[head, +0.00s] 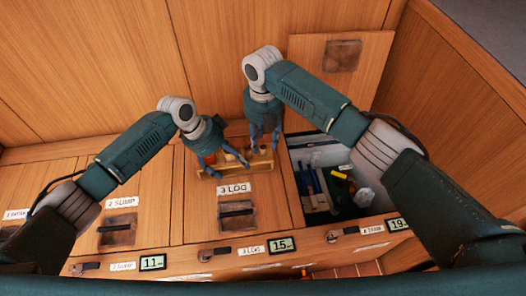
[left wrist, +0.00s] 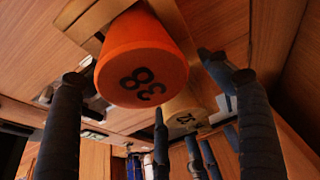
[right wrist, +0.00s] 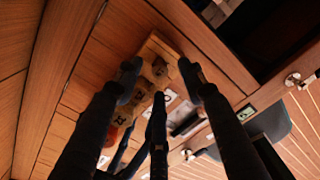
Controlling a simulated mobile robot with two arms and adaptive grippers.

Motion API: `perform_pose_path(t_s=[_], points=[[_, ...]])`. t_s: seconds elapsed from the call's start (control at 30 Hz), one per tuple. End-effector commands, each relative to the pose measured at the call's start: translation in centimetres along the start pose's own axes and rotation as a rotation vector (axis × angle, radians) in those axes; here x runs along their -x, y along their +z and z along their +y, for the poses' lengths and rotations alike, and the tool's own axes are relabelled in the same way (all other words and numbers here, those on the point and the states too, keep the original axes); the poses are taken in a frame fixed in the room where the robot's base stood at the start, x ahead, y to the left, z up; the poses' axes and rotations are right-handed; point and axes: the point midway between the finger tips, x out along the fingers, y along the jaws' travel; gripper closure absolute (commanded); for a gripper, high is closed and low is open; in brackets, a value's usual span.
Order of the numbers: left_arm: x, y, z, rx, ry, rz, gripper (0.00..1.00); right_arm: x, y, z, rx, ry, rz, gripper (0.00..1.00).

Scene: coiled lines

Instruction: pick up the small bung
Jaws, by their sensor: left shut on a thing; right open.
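A wooden rack (head: 262,167) with bungs in it lies on the locker top behind the "3 LOG" label. My left gripper (head: 227,168) is at the rack's left end, shut on an orange bung (left wrist: 143,62) marked 38. The bung's upper part is near the rack's wood, and I cannot tell if it is clear of it. A smaller-looking tan bung (left wrist: 183,108) is behind it. My right gripper (head: 265,147) is open and empty above the rack's right part. In the right wrist view, a tan bung (right wrist: 160,70) shows between its fingers, apart from them.
An open locker (head: 349,213) to the right holds blue tubes (head: 308,184), a yellow item (head: 339,174) and a whitish item (head: 364,196). Its lid (head: 368,60) leans against the back wall. The closed "2 SUMP" hatch (head: 116,230) at left is clear.

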Motion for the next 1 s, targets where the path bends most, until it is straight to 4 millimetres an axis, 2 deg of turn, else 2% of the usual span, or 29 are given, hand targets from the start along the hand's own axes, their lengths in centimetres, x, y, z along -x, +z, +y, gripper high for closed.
perform_pose_path(t_s=[0.13, 0.4, 0.43, 0.6, 1.0], points=[[0.0, 0.1, 0.1, 0.000, 0.001, -0.002, 0.55, -1.8, -0.1, 0.1, 0.000, 0.001, 0.001, 0.60], [0.0, 0.1, 0.1, 0.000, 0.001, -0.002, 0.55, -2.2, 0.0, 0.1, 0.000, 0.001, 0.000, 0.60], [0.0, 0.1, 0.1, 0.000, 0.001, -0.002, 0.55, -2.2, 0.0, 0.1, 0.000, 0.001, 0.000, 0.62], [-0.1, 0.1, 0.1, 0.000, 0.001, -0.002, 0.55, -2.2, 0.0, 0.1, 0.000, 0.001, 0.000, 0.94], [0.0, 0.1, 0.1, 0.000, 0.001, -0.002, 0.55, -1.8, 0.0, 0.1, 0.000, 0.003, -0.001, 0.94]])
